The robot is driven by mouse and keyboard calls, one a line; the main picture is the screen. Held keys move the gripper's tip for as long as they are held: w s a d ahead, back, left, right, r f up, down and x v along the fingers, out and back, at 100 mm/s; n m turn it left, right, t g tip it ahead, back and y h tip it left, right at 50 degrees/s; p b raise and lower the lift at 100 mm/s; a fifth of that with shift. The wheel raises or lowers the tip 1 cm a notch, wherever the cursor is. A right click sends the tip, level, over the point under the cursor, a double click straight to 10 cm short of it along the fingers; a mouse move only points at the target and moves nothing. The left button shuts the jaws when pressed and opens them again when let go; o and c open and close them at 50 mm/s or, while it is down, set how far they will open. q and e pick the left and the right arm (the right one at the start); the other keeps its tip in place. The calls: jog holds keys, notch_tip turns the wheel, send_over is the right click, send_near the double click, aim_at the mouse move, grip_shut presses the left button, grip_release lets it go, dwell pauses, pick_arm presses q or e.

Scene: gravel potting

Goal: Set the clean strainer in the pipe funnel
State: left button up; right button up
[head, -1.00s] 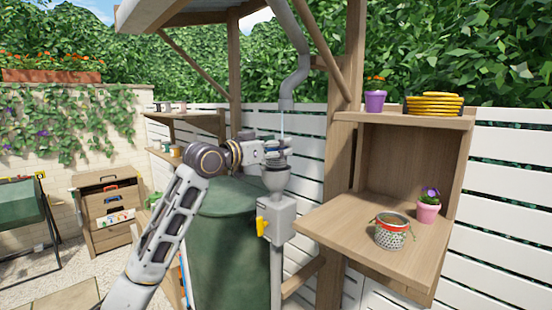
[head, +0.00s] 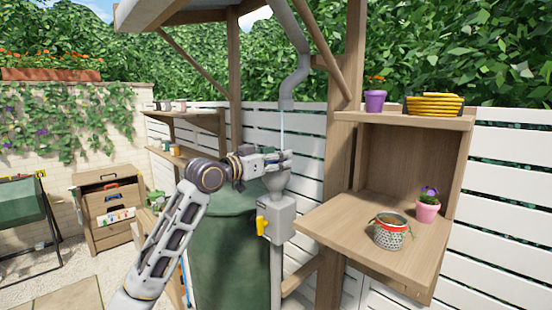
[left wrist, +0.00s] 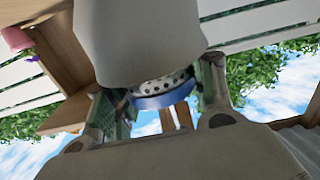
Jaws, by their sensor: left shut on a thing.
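My left gripper (head: 284,161) is at the mouth of the grey pipe funnel (head: 275,184), above the pipe box. In the left wrist view, which looks upside down, my fingers are shut on the clean strainer (left wrist: 160,85), a perforated pale cup with a blue rim. Its holed wall lies against or just at the mouth of the funnel (left wrist: 140,40); the funnel hides its lower part, and I cannot tell whether it is seated. The gripper hides the strainer in the head view. My right gripper is out of view.
A thin water stream (head: 282,122) falls from the downpipe (head: 287,90) toward the gripper. A red-rimmed perforated basket with brown matter and leaves (head: 391,233) stands on the wooden shelf (head: 335,222) beside a pink flowerpot (head: 427,210). The green barrel (head: 228,250) stands below my arm.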

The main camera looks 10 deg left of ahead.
pick_arm(q)
jog(key=shift+f, duration=0.5)
jog(key=shift+d+f, duration=0.15)
jog(key=shift+f, duration=0.2)
jog(key=o, duration=1)
jog(key=shift+w+f, duration=0.15)
jog(key=shift+f, duration=0.05)
jog(key=shift+r, duration=0.55)
jog(key=shift+s+a+r, duration=0.1)
jog(key=shift+s+a, duration=0.1)
jog(key=shift+s, duration=0.05)
jog(key=b+v, duration=0.1)
jog(key=v, duration=0.3)
jog(key=b+v, duration=0.1)
jog(key=v, duration=0.3)
jog(key=r+v, duration=0.1)
jog(key=v, duration=0.2)
jog(key=shift+s+a+b, duration=0.25)
jog(key=shift+a+b, duration=0.05)
jog(key=shift+b, duration=0.1)
